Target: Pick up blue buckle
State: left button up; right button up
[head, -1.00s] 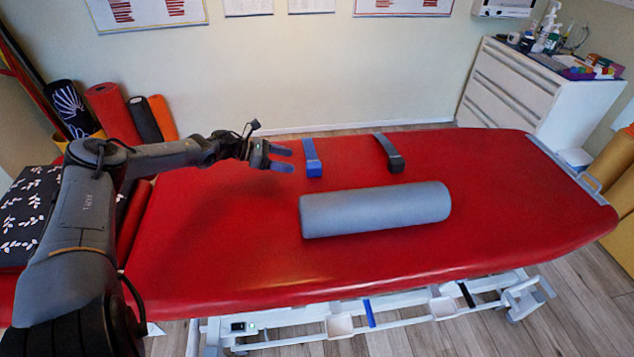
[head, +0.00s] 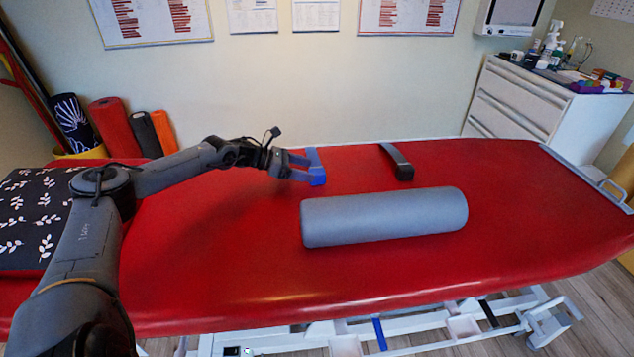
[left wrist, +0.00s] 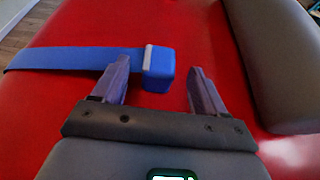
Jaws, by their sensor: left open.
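The blue buckle (head: 317,177) is at the near end of a blue strap (head: 312,155) on the red treatment table. In the left wrist view the buckle (left wrist: 159,72) is a blue block with a pale metal edge, and the strap (left wrist: 60,60) runs off to the left. My left gripper (head: 300,170) is open. In the left wrist view its two fingers (left wrist: 160,92) reach forward with the buckle just ahead of and partly between their tips, nearer the left finger. I cannot tell whether a finger touches it. My right gripper is not in view.
A grey bolster (head: 385,217) lies on the red table (head: 230,270), right of the buckle; it also shows in the left wrist view (left wrist: 265,60). The table's front area is clear.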

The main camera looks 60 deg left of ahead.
aim_at(319, 173)
pick_arm(q)
jog(key=shift+w+d+f, duration=0.15)
jog(key=shift+w, duration=0.1)
jog(key=shift+w+f+b, duration=0.1)
jog(key=shift+f+b, duration=0.05)
jog(key=shift+b, duration=0.25)
jog(key=shift+b+x, duration=0.55)
jog(key=shift+x, duration=0.3)
jog(key=shift+b+x, duration=0.5)
jog(key=shift+x, duration=0.95)
jog(key=shift+f, duration=0.1)
jog(key=c, duration=1.1)
